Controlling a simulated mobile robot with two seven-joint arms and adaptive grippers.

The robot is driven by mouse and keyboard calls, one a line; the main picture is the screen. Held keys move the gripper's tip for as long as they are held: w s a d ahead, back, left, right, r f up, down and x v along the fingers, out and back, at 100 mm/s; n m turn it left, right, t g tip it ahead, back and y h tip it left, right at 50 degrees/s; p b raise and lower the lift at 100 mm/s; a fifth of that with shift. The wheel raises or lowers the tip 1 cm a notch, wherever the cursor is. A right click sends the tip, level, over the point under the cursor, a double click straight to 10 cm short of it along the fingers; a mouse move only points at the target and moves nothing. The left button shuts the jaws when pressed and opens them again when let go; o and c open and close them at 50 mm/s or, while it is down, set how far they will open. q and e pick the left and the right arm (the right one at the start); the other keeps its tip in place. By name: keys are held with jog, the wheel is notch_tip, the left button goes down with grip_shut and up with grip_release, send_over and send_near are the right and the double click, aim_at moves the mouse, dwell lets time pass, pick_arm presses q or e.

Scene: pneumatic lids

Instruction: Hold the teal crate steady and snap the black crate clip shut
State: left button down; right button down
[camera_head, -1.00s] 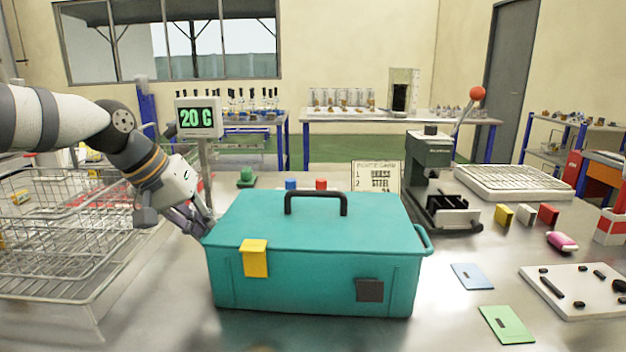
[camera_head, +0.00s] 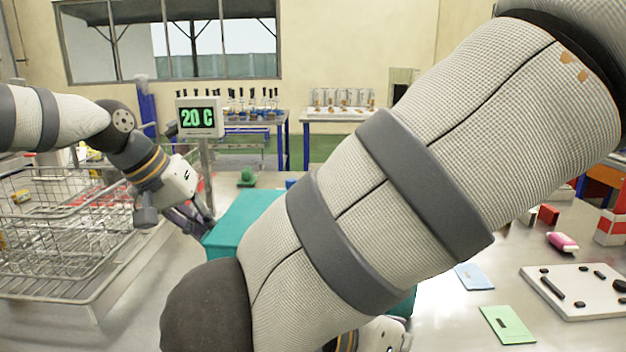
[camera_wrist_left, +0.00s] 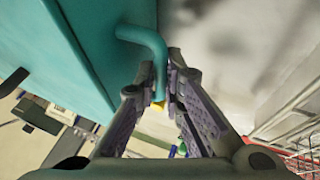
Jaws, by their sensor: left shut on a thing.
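The teal crate (camera_head: 245,220) stands on the metal table, mostly hidden behind my right arm in the head view. Its left end and part of its lid show. My left gripper (camera_head: 204,227) is at the crate's left end. In the left wrist view, the fingers of my left gripper (camera_wrist_left: 166,92) are shut on the bent teal side handle (camera_wrist_left: 146,42) of the crate. The black crate clip and the crate front are hidden by my right arm. My right arm crosses from the upper right to the bottom middle; its fingers are out of sight.
A wire rack (camera_head: 75,240) stands left of the crate. A blue card (camera_head: 472,277), a green card (camera_head: 507,325) and a white board with black parts (camera_head: 575,292) lie to the right.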

pick_arm(q)
jog(key=shift+f, duration=0.1)
pick_arm(e)
jog(key=s+a+t, duration=0.3)
jog(key=a, duration=0.1)
jog(key=w, duration=0.5)
jog(key=w+f, duration=0.1)
jog(key=w, duration=0.1)
jog(key=shift+w+d, duration=0.25)
jog(key=shift+d, duration=0.15)
jog(key=shift+r, duration=1)
dwell(1.1)
jog(key=shift+w+r, duration=0.15)
jog(key=shift+r, duration=0.3)
dwell(0.5)
jog(key=shift+w+r, duration=0.1)
jog(key=shift+r, duration=0.1)
jog(key=shift+w+r, duration=0.2)
jog(key=shift+r, duration=0.05)
dwell(0.4)
jog(key=shift+s+a, duration=0.15)
jog(key=shift+s, duration=2.35)
